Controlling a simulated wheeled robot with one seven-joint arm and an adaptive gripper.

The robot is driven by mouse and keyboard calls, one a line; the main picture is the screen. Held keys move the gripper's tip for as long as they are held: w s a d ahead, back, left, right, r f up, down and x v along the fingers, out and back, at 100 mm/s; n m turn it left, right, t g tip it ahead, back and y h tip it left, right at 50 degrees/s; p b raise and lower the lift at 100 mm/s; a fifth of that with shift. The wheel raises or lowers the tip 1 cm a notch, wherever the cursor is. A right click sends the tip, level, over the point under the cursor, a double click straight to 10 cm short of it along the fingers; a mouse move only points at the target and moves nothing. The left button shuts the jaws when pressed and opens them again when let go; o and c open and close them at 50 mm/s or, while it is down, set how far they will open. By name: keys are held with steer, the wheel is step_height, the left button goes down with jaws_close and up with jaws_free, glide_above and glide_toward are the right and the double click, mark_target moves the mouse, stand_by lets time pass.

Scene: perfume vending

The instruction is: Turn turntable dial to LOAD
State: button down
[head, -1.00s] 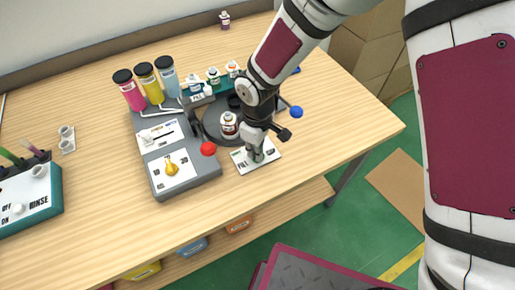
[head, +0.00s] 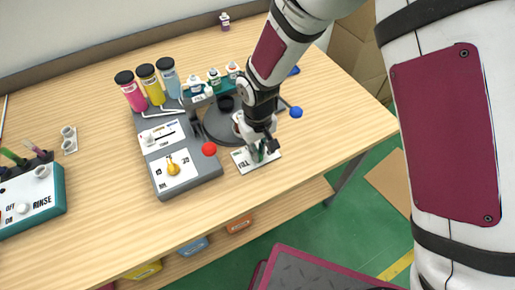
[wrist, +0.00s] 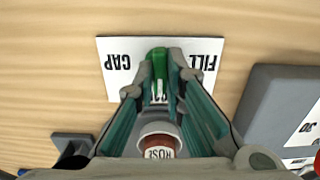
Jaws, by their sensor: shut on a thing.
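The turntable dial is a green knob (wrist: 158,62) on a white plate (wrist: 112,78) marked FILL and CAP; a third label is mostly hidden by my fingers. My gripper (wrist: 160,75) points down and is shut on the green knob, one finger on each side. It also shows over the plate in the head view (head: 258,152). The LOAD mark cannot be read.
A grey dispenser box (head: 205,180) with a yellow knob (head: 172,168) and a red ball (head: 209,149) stands left of the plate. A blue ball (head: 296,112) is to the right. Several small bottles (head: 214,77) stand behind. The table front and right are clear.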

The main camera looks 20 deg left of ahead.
stand_by(0.3)
steer(key=c, duration=1.7)
jaws_free()
steer(key=shift+o, duration=0.2)
step_height(320, 180, up, 12)
